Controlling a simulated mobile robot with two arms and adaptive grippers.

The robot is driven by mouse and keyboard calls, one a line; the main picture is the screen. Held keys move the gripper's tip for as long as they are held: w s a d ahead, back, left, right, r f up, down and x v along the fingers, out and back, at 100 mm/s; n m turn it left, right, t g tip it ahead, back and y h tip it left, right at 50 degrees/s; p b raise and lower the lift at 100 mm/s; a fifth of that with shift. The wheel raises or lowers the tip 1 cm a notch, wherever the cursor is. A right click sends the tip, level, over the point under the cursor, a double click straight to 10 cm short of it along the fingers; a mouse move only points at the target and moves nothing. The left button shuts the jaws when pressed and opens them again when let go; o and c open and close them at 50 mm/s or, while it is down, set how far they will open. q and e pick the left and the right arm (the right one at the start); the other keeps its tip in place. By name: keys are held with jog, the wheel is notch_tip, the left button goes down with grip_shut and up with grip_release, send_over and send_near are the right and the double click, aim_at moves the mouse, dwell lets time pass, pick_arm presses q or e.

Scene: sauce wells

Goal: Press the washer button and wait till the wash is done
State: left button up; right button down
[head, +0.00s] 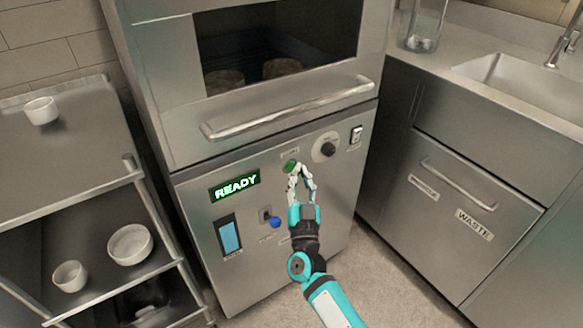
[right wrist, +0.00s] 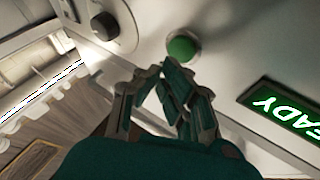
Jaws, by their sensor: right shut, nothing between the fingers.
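The washer (head: 190,185) is a steel cabinet with a dark window and a control panel on its lower front. Its green round button (head: 290,166) is on the panel and also shows in the right wrist view (right wrist: 183,47). A lit display (head: 234,186) reads READY in green; part of it shows upside down in the right wrist view (right wrist: 288,115). My right gripper (head: 298,170) is shut and empty, its fingertips close to the button. In the right wrist view the fingertips (right wrist: 170,68) are just below the button; I cannot tell if they touch. My left gripper is not in view.
The panel also has a black knob (head: 328,149), a rocker switch (head: 356,135), a blue knob (head: 275,222) and a light blue gauge (head: 230,237). The washer's bar handle (head: 285,115) juts out above. A shelf rack (head: 75,195) with white bowls stands left; a WASTE cabinet (head: 450,235) stands right.

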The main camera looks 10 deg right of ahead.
jog(key=shift+w, duration=0.1)
dwell(0.4)
jog(key=shift+w+a, duration=0.15)
jog(key=shift+w, duration=0.2)
dwell(0.4)
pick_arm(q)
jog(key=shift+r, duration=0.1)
pick_arm(e)
jog(key=shift+w, duration=0.1)
